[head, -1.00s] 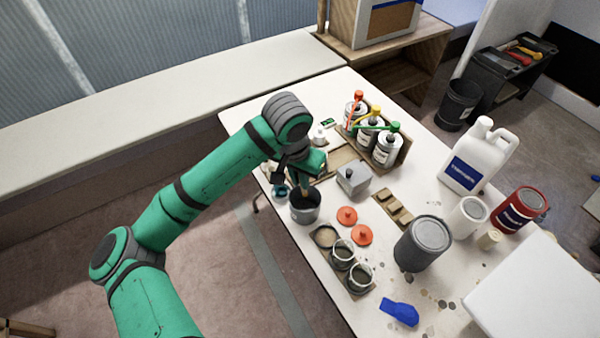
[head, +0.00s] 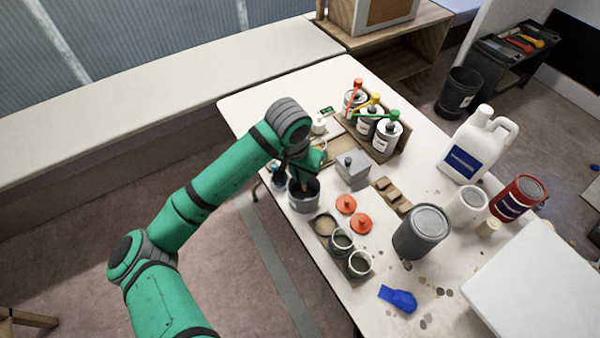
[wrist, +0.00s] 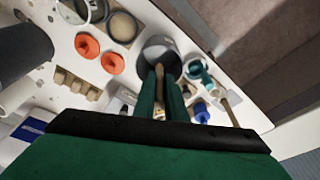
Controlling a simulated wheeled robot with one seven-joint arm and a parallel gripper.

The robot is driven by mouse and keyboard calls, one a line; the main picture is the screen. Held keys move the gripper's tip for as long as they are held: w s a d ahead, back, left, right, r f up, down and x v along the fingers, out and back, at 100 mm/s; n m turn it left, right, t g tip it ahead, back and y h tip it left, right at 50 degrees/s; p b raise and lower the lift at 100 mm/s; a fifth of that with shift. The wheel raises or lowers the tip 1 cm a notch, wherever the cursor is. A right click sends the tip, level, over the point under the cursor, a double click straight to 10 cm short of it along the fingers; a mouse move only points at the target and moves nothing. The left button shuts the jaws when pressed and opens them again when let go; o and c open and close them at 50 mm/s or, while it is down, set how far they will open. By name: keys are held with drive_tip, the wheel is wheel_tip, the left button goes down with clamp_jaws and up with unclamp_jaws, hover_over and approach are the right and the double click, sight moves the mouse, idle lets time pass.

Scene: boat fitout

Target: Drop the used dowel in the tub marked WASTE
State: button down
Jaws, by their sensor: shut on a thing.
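The used dowel (wrist: 159,72) is a thin pale wooden stick held between the green fingers of my gripper (wrist: 161,90). In the head view my gripper (head: 305,180) points down over a round grey tub (head: 304,203) at the table's left edge. In the wrist view the dowel's far end lies over the dark opening of this tub (wrist: 158,42); I cannot tell how deep it reaches. No WASTE lettering is readable on the tub from here.
A lidded grey box (head: 352,168) stands right of the tub. Orange lids (head: 346,204) and a tray of round jars (head: 341,240) are in front. Pump bottles (head: 386,137) stand behind. A black bin (head: 459,92) stands on the floor, far right.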

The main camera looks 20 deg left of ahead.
drive_tip(key=c, duration=1.7)
unclamp_jaws()
drive_tip(key=r, duration=0.3)
drive_tip(key=s+r, duration=0.1)
drive_tip(key=r, duration=0.3)
drive_tip(key=s+r, duration=0.1)
drive_tip(key=r, duration=0.2)
drive_tip(key=shift+a+r, duration=0.15)
drive_tip(key=shift+r, duration=0.15)
